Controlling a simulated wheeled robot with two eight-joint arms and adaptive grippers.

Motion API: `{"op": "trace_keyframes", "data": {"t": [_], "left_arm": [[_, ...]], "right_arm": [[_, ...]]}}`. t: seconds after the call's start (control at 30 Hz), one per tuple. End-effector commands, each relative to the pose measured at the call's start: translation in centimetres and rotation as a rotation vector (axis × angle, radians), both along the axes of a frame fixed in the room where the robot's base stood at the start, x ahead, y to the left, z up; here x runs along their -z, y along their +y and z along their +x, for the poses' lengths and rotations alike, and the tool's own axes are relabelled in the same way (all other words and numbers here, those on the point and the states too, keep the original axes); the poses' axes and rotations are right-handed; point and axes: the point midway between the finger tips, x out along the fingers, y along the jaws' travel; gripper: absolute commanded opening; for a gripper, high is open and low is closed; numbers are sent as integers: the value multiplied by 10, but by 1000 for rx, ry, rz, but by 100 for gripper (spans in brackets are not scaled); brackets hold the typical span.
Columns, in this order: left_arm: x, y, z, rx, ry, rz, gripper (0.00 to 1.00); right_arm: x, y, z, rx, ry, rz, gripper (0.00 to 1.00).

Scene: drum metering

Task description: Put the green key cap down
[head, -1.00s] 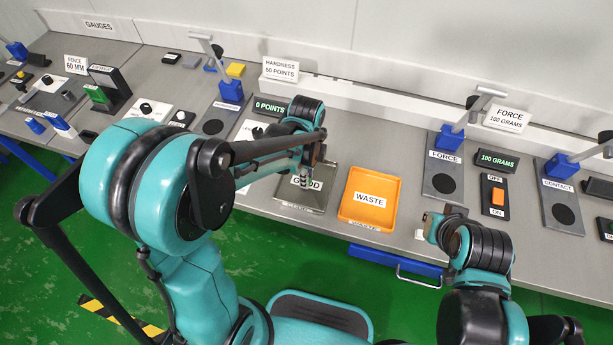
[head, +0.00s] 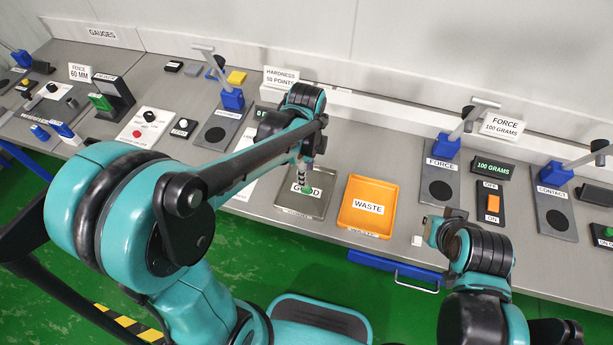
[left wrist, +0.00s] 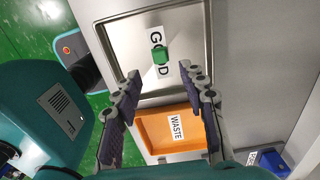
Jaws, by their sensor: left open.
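The green key cap (head: 307,190) is on the GOOD label in the grey metal tray (head: 322,210). In the left wrist view the cap (left wrist: 160,56) stands between the O and the D, clear of both fingers. My left gripper (head: 301,172) is above the tray; in the left wrist view its fingers (left wrist: 160,76) are spread with nothing between them. The cap appears to rest on the tray floor, just beyond the fingertips. My right gripper (head: 430,229) is by the table's front edge; its fingers are too small to judge.
The orange WASTE tray (head: 347,218) stands right of the grey tray. A small white block (head: 417,240) lies near the front edge by my right gripper. The FORCE gauge (head: 440,189) and its orange switch (head: 493,203) stand farther right.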

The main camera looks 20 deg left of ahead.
Motion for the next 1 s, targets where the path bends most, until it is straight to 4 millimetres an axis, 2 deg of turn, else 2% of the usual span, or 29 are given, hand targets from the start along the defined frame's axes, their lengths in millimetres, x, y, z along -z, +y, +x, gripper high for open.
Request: {"op": "trace_keyframes", "data": {"t": [0.03, 0.2, 0.37, 0.47, 0.57, 0.73, 0.9, 1.0], "left_arm": [[-15, 0, 0, 0, 0, 0, 42], [-42, 0, 0, 0, 0, 0, 42], [-55, 1, -1, -12, -5, 0, 42], [-62, 4, -9, -99, -39, -7, 42], [-73, 12, -24, -298, -113, -28, 42], [-89, 28, -58, -783, -283, -138, 42], [-92, 40, -86, -1215, -411, -311, 42], [-90, 44, -96, -1388, -450, -403, 42]], "right_arm": [[-7, 0, 0, 0, 0, 0, 0], [-16, 0, 0, 0, 0, 0, 0], [-19, 0, 0, 0, 0, 0, 0], [-19, 0, 0, 0, 0, 0, 0], [-18, 0, 0, 0, 0, 0, 0], [-18, 0, 0, 0, 0, 0, 0], [-18, 0, 0, 0, 0, 0, 0], [-18, 0, 0, 0, 0, 0, 0]]}}
